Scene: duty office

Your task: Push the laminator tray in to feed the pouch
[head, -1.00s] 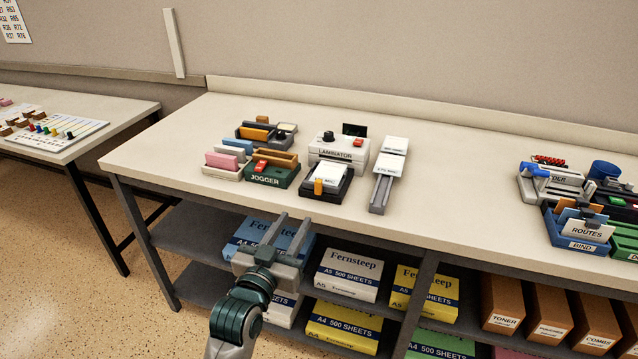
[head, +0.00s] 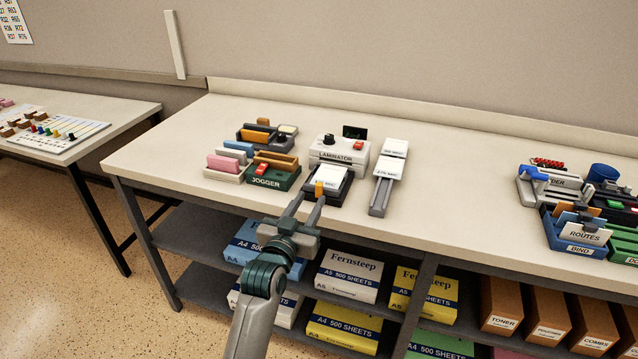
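The white laminator (head: 341,152) stands on the bench with a black knob and a red switch on top. Its black tray (head: 342,192) sticks out at the front with a white pouch (head: 331,174) lying on it. An orange tab (head: 319,188) stands at the tray's front edge. My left gripper (head: 310,199) is open, its two fingers apart and pointing at the tab from the front. The fingertips are close to the tab; I cannot tell whether they touch it. Nothing shows between the fingers except perhaps the tab's lower edge. My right gripper is not in view.
The green jogger (head: 273,181) and a pink-topped holder (head: 222,166) stand left of the laminator. A grey strip with white cards (head: 383,190) stands close on its right. The bench top (head: 455,195) is clear farther right, up to the binder group. Paper boxes fill the shelf below.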

